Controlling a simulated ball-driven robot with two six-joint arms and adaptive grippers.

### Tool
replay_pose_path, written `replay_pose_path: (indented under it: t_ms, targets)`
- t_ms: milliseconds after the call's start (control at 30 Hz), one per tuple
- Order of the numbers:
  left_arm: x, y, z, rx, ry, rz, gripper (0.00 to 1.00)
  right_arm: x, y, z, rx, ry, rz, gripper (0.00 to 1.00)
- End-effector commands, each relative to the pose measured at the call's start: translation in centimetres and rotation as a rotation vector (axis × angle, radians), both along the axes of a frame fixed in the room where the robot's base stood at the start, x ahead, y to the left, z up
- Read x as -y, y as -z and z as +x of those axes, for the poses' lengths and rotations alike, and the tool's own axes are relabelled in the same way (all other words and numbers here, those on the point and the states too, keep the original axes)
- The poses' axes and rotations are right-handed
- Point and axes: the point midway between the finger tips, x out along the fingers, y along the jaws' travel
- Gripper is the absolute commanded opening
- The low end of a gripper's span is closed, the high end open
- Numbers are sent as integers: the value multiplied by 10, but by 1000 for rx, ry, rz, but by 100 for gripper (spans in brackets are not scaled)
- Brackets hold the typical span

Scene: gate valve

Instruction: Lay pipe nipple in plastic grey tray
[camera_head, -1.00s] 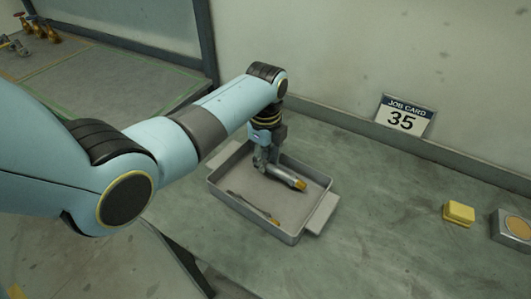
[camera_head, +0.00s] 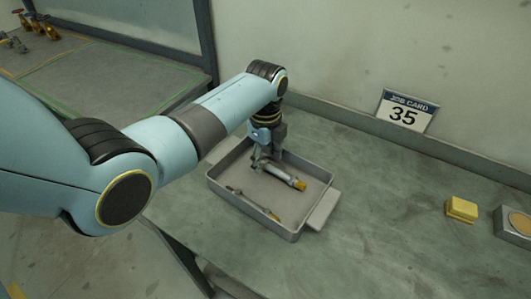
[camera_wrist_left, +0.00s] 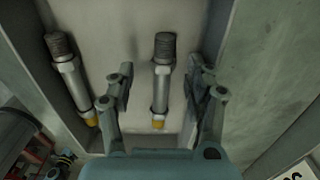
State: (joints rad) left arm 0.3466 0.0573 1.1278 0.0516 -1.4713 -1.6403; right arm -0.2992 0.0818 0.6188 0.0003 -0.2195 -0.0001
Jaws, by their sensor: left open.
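The grey tray (camera_head: 225,194) stands on the bench, and two pipe nipples lie in it. One pipe nipple (camera_head: 284,175) lies just below my left gripper (camera_head: 264,163). In the left wrist view this nipple (camera_wrist_left: 162,82) shows a dark threaded end and a yellow end, and lies between the spread fingers of my left gripper (camera_wrist_left: 160,85) with gaps on both sides. The other pipe nipple (camera_head: 255,204) lies nearer the tray's front-left wall; it also shows in the wrist view (camera_wrist_left: 72,80), outside the fingers. My right gripper is not in view.
A job card reading 35 (camera_head: 405,112) leans at the wall behind the tray. A yellow block (camera_head: 461,210) and a grey box with a tan disc (camera_head: 515,226) stand at the right. The bench between them and the tray is clear.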

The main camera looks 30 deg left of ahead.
Motion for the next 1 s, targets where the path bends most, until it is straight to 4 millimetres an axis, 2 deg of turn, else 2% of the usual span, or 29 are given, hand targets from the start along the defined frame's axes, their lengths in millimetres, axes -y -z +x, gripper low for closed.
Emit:
replay_pose_path:
  t_ms: [167,400,600,733,1000]
  targets:
    - [0,-18,1,4,0,1,53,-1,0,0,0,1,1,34]
    - [0,-72,1,6,-1,1,53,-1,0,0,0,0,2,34]
    - [0,-107,1,4,-1,1,53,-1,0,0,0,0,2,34]
    - [0,-118,0,2,0,0,53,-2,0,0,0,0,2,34]
    - [0,-120,0,0,0,0,53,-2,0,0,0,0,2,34]
